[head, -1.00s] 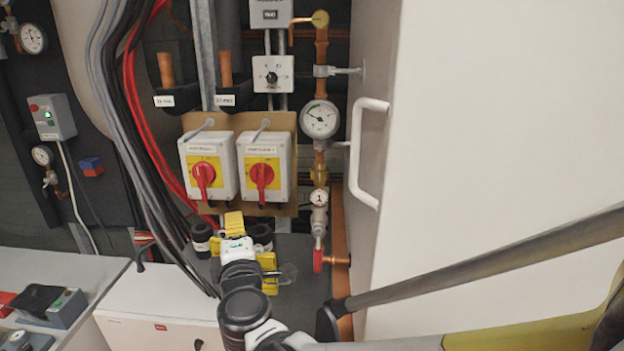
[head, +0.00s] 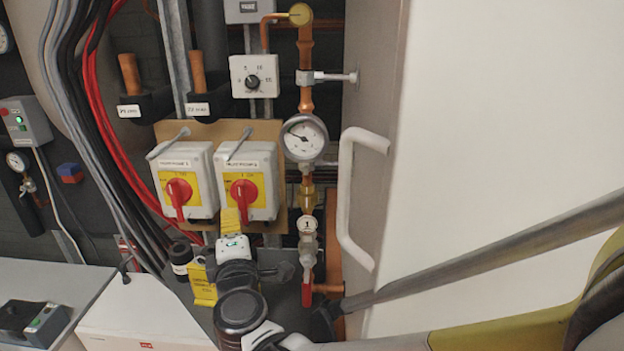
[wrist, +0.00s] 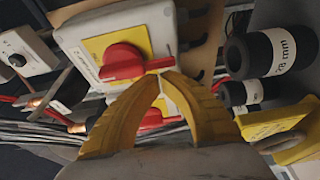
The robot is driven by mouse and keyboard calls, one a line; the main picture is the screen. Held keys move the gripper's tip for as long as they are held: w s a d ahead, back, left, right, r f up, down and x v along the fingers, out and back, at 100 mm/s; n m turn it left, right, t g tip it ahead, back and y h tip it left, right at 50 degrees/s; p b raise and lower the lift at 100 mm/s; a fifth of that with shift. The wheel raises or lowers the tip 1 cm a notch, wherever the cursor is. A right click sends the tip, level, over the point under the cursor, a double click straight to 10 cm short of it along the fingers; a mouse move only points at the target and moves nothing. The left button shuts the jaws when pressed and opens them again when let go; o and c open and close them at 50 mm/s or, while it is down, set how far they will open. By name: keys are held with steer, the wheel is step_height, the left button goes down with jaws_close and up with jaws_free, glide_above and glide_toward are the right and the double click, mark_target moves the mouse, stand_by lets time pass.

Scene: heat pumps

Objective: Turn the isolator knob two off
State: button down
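Two grey isolator boxes hang side by side in the head view, each with a red knob on a yellow plate. The right knob (head: 243,192) and left knob (head: 179,193) both have handles pointing down; their labels are too small to read surely. In the wrist view, turned sideways, the right knob (wrist: 122,62) shows clearly, and the left knob (wrist: 152,119) is partly behind my fingers. My gripper (head: 231,216) is just below and left of the right knob's handle. Its yellow fingertips (wrist: 165,77) meet beside the handle's end, with nothing seen between them; contact is unclear.
A copper pipe with a gauge (head: 304,137) and red-handled valve (head: 306,291) runs right of the boxes. A white door handle (head: 347,200) stands out further right. Black lagged pipe ends (wrist: 270,52) lie below the boxes. Cables (head: 92,130) hang on the left.

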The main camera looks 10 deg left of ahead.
steer(key=shift+d+f, duration=0.1)
steer(key=shift+f, duration=0.05)
steer(key=shift+a+f, duration=0.1)
steer(key=shift+a, duration=0.25)
steer(key=shift+d, duration=0.35)
steer(key=shift+d+n, duration=0.2)
steer(key=shift+n, duration=0.5)
stand_by(0.4)
